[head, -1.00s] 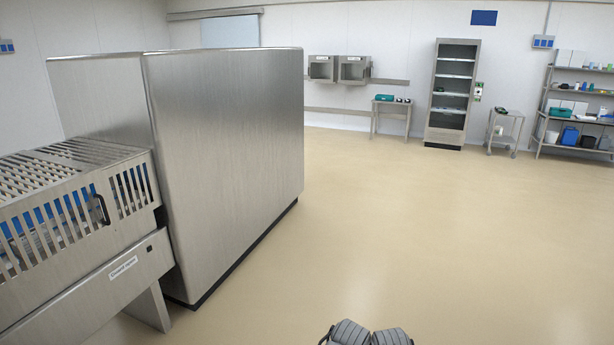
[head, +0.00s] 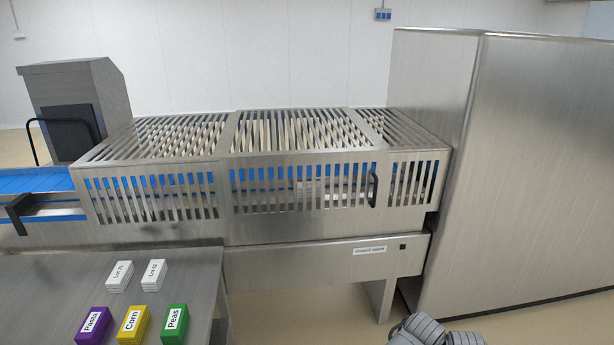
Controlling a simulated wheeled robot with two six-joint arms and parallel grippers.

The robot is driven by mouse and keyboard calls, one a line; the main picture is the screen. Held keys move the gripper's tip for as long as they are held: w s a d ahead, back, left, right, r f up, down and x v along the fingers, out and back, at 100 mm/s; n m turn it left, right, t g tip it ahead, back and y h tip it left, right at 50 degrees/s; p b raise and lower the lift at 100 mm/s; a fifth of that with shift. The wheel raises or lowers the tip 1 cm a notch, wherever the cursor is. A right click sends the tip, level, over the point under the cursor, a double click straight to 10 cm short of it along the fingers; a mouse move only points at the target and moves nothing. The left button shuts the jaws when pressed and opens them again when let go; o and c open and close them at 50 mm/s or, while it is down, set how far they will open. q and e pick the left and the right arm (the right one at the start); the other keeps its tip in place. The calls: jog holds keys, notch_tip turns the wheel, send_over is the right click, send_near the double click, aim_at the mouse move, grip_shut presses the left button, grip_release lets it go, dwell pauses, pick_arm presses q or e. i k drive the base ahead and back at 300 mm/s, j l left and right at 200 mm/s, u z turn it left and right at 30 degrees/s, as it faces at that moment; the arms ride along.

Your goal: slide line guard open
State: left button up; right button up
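The line guard (head: 300,160) is a slotted stainless-steel cover over the conveyor, in the middle of the head view. It has several slotted sections, and the middle one carries a dark upright handle (head: 374,190) at the right end of its front face. The sections form a continuous cover with no open gap that I can see. White and blue surfaces show through the slots, but what lies inside is unclear. Neither gripper is in view, and nothing of mine touches the guard. Grey parts of my own body show at the bottom edge, right of centre.
A large steel cabinet (head: 520,170) stands right of the guard. A labelled panel (head: 320,259) runs below it. A blue belt (head: 38,181) leads in from the left. A steel table (head: 50,290) at front left holds purple, yellow and green boxes and white stacks. Floor shows at lower right.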

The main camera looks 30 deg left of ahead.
aim_at(379, 154)
jog(key=i+u, duration=0.65)
jog(key=u, duration=0.15)
jog(key=i+u, duration=0.4)
jog(key=k+l, duration=0.05)
jog(key=k, duration=0.05)
